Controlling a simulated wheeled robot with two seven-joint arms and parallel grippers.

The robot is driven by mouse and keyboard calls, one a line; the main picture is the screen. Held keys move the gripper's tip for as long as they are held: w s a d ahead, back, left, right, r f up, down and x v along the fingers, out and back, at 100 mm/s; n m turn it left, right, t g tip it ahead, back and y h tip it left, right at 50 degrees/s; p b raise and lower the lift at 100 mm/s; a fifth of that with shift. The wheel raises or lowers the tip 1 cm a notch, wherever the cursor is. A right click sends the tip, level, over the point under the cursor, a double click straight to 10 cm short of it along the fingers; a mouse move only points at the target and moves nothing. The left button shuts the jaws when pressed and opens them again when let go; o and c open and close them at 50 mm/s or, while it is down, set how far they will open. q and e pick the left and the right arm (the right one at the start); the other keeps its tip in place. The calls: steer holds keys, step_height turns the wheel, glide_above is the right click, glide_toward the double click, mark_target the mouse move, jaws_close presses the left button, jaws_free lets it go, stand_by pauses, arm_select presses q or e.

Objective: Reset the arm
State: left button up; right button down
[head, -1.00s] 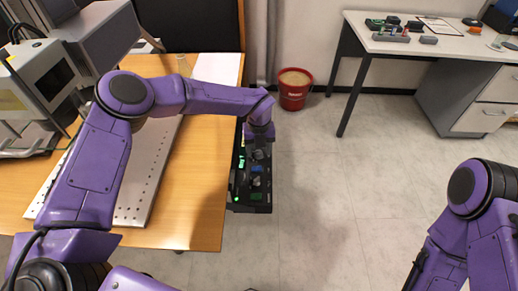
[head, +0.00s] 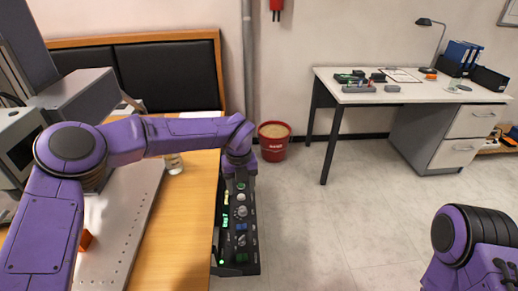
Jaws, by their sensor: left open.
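My left arm reaches in from the left, across the wooden table (head: 185,240), in a bent pose. Its gripper (head: 239,173) points down just past the table's right edge, at the far end of a black control box (head: 247,258) with knobs and green lights. The gripper is open; its fingers are small and mostly hidden, and I see nothing held in it. I cannot tell whether it touches the box. Only the upper part of my right arm shows at the lower right; its gripper is out of view.
A perforated metal plate (head: 128,225) with an orange block (head: 86,240) lies on the table. A red bucket (head: 273,148) stands by the wall. A white desk (head: 410,92) with small items is at the back right. The middle floor is clear.

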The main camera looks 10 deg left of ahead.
mark_target(243, 209)
arm_select(q)
step_height(243, 209, down, 10)
steer(key=shift+r+p, duration=0.1)
steer(key=shift+p, duration=0.3)
